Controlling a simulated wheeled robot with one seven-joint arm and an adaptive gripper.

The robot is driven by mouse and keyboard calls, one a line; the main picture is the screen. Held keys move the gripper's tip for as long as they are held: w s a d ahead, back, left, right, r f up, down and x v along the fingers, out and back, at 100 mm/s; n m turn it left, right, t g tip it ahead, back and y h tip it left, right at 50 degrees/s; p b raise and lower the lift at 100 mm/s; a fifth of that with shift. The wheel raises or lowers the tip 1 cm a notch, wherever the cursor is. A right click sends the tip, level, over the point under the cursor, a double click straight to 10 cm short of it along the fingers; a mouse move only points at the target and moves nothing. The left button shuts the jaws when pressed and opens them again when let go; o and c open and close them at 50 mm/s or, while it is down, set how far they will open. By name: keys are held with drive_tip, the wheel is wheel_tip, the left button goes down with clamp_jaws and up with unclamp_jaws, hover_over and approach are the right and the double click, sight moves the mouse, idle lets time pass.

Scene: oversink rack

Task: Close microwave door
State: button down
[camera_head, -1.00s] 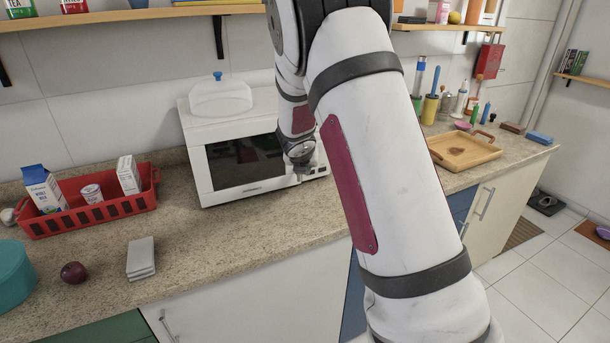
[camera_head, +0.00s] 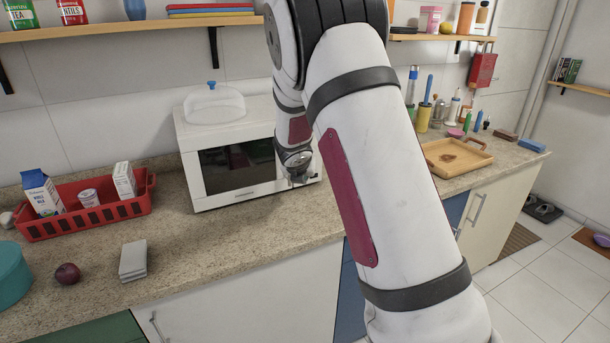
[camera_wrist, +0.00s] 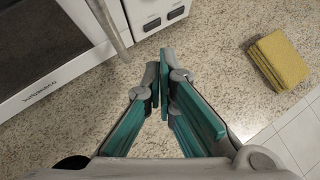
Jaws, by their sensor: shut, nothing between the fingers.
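The white microwave (camera_head: 205,133) stands on the counter in the head view, with its dark-windowed door (camera_head: 243,165) facing the front. The door looks flush with the body. In the wrist view the door (camera_wrist: 42,50) is at the upper left, with its grey handle bar (camera_wrist: 110,27) and the control buttons (camera_wrist: 160,18) to the right of it. My gripper (camera_wrist: 164,65) is shut and empty, with teal fingers, over the counter just in front of the microwave's lower edge. It appears apart from the door.
A yellow sponge or cloth (camera_wrist: 279,60) lies on the counter right of my gripper. A red basket (camera_head: 82,221) with cartons stands left of the microwave. A wooden tray (camera_head: 432,163) is to the right. A clear-lidded dish (camera_head: 214,105) sits on top of the microwave.

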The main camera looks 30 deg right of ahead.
drive_tip(key=s+a+r+m+g+p, duration=0.1)
drive_tip(key=s+a+r+m+p, duration=0.15)
drive_tip(key=s+r+m, duration=1.55)
drive_tip(key=s+a+m+y, duration=0.1)
drive_tip(key=s+a+m, duration=0.2)
drive_tip(key=s+a, duration=0.2)
drive_tip(key=s+a+m+g+y, duration=0.1)
drive_tip(key=s+a+m, duration=0.3)
drive_tip(key=s, duration=0.8)
drive_tip(key=s+a+m+y, duration=0.3)
drive_tip(key=s+a, duration=0.3)
drive_tip(key=s, duration=0.3)
drive_tip(key=shift+a+m+g, duration=0.3)
drive_tip(key=shift+a+m, duration=0.05)
drive_tip(key=shift+m, duration=0.15)
drive_tip(key=shift+r, duration=0.1)
